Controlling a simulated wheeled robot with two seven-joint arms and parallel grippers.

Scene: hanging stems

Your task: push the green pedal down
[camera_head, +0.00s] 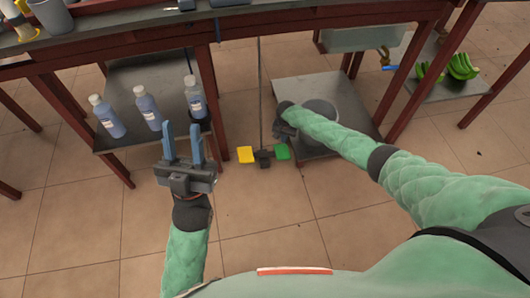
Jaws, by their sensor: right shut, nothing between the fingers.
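The green pedal (282,152) is at the right of a small dark base (263,159) on the tiled floor, at the foot of a thin upright rod. A yellow pedal (245,155) is on the base's left side. My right gripper (281,133) is just above the green pedal in the picture, shut and empty; its fingers are small and partly hidden, and I cannot tell whether it touches the pedal. My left gripper (182,130) is open and empty, its two blue fingers pointing away from me, left of the yellow pedal.
A long table (130,30) with dark red legs spans the back. A low shelf (150,75) at left holds several bottles. A low grey platform (335,90) with a round grey object (322,108) stands beside my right forearm. Green bananas (462,67) lie on a shelf at right.

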